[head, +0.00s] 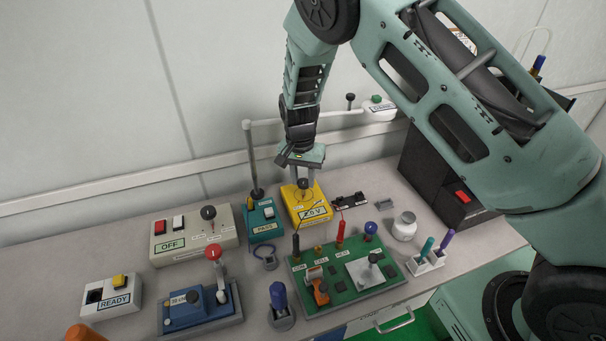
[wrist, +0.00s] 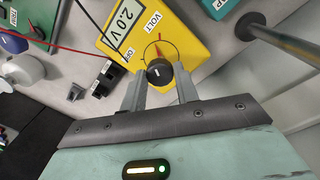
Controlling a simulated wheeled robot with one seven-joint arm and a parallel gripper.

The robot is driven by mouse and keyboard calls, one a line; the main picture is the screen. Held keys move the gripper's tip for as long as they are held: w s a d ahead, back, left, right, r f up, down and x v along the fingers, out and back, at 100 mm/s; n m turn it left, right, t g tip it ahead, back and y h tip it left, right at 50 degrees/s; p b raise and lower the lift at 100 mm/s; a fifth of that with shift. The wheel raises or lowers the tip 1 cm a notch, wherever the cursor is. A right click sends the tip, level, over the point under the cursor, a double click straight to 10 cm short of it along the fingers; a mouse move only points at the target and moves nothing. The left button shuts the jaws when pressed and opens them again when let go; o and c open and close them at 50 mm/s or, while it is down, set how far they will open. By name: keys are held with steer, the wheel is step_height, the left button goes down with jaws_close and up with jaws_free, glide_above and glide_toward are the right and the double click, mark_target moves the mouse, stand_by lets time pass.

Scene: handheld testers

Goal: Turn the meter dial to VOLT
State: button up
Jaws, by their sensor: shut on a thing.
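The yellow meter (head: 318,212) stands at the back of the bench below my gripper (head: 303,180). In the wrist view the meter (wrist: 190,30) shows a display (wrist: 122,20) reading 2.0 V, with the words VOLT and OFF printed near the dial. The black dial knob (wrist: 159,72) sits between the fingertips of my gripper (wrist: 159,80), which is shut on it. A thin red pointer mark (wrist: 158,46) on the dial runs from the knob toward the VOLT side. The head view mostly hides the knob beneath my gripper.
A teal tester (head: 262,222) with a metal post (head: 252,160) stands close left of the meter. A green circuit board (head: 345,295) with red and black probes lies in front. A white jar (head: 404,226) and dark box (head: 440,175) stand right.

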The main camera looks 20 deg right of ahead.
steer(key=shift+m+p, duration=0.4)
steer(key=shift+m, duration=1.3)
steer(key=o, duration=1)
steer(key=shift+c, duration=0.2)
